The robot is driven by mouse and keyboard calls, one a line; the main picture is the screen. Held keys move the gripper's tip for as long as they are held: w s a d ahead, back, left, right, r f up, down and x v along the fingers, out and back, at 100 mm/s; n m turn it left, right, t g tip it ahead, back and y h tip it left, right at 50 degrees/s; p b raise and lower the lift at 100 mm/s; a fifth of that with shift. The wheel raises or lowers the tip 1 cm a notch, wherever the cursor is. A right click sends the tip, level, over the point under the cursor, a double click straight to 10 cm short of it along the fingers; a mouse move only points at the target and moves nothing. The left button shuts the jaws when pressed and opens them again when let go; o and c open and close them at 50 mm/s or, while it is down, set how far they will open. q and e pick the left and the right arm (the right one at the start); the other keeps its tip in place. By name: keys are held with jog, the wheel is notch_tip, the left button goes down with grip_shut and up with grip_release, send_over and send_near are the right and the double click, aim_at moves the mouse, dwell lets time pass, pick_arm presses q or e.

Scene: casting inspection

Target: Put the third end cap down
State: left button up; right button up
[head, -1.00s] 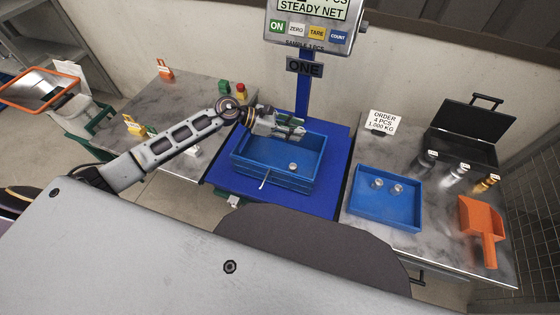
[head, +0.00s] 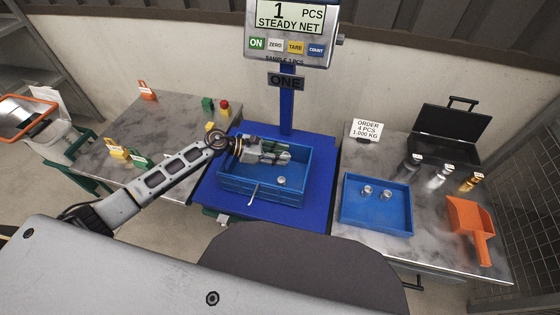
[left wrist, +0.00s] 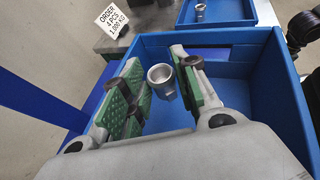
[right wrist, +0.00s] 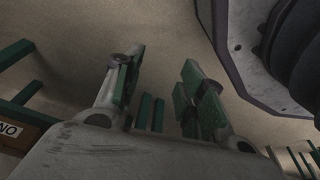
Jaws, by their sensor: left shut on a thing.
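My left gripper (head: 276,151) reaches in from the left, low in the blue bin (head: 262,194) on the scale. It is shut on a silver end cap (left wrist: 162,82), which shows between the green finger pads in the left wrist view. The head view hides that cap behind the fingers. One end cap (head: 281,181) lies on the bin floor, just in front of the fingers. Two more end caps (head: 367,190) (head: 387,195) stand in the blue tray (head: 376,225) on the right table. My right gripper (right wrist: 158,85) is open and empty, away from the tables.
The scale display (head: 290,15) reads 1 PCS, STEADY NET. An order card (head: 366,129) stands behind the tray. An orange scoop (head: 468,216), several small metal weights (head: 440,177) and an open black case (head: 440,150) are at the right. The bin walls surround the left fingers.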

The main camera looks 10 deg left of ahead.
pick_arm(q)
jog(key=shift+f+b, duration=0.3)
jog(key=shift+f, duration=1.6)
pick_arm(e)
jog(key=shift+s+a+r, duration=0.1)
jog(key=shift+a+r, duration=0.1)
jog(key=shift+r, duration=0.3)
pick_arm(q)
jog(key=shift+f, duration=0.1)
pick_arm(e)
jog(key=shift+w+a+r, duration=0.15)
jog(key=shift+w+r, duration=0.35)
pick_arm(q)
jog(key=shift+f+b, duration=0.2)
jog(key=shift+b, duration=0.2)
pick_arm(e)
jog(key=shift+s+a+r+g, duration=0.25)
jog(key=shift+s+r+g, duration=0.05)
jog(key=shift+r, duration=0.05)
jog(key=shift+w+r, duration=0.2)
pick_arm(q)
jog(key=shift+f, duration=0.15)
pick_arm(e)
jog(key=shift+w+a+r, duration=0.15)
jog(key=shift+w+r, duration=0.15)
jog(key=shift+r, duration=0.05)
